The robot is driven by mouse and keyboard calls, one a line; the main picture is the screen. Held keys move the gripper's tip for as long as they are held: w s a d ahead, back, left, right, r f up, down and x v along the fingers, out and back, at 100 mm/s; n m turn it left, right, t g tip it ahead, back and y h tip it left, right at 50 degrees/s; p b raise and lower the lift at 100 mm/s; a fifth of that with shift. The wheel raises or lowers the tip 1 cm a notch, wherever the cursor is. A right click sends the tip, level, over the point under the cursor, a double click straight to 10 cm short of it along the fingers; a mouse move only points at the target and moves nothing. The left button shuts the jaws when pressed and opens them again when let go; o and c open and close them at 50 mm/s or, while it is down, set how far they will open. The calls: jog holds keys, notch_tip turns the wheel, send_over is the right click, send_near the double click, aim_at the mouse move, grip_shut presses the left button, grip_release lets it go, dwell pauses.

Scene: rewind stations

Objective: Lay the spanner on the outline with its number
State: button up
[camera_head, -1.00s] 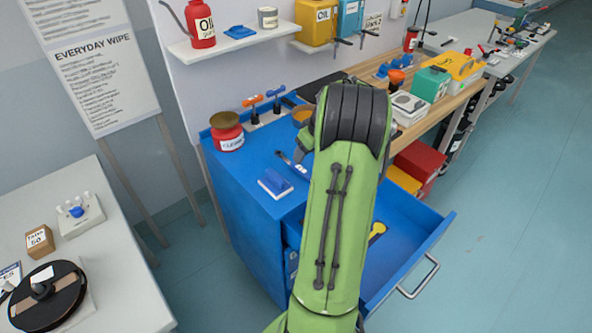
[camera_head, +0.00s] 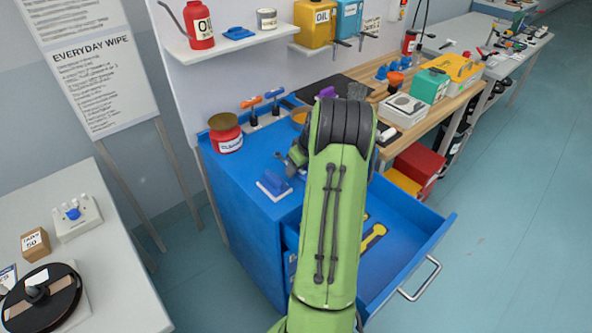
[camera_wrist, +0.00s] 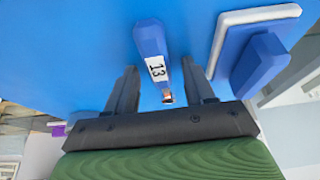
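A blue-handled tool with a white label reading 13 (camera_wrist: 154,60) lies on the blue cabinet top, with a metallic end toward my gripper. I cannot tell its full shape. My gripper (camera_wrist: 160,66) is open over it, one finger on each side, with gaps visible between tool and fingers. In the head view my gripper (camera_head: 297,157) is low over the cabinet top and hides the tool. The open blue drawer (camera_head: 412,247) below shows a yellow spanner-like shape (camera_head: 373,236), partly hidden by my arm. No number is readable there.
A blue block on a pale base (camera_head: 274,185) lies close left of my gripper, and shows in the wrist view (camera_wrist: 260,65). A red tin (camera_head: 226,138) and small upright orange and blue-handled tools stand behind. The drawer stands out into the floor space.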

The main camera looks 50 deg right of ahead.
grip_shut()
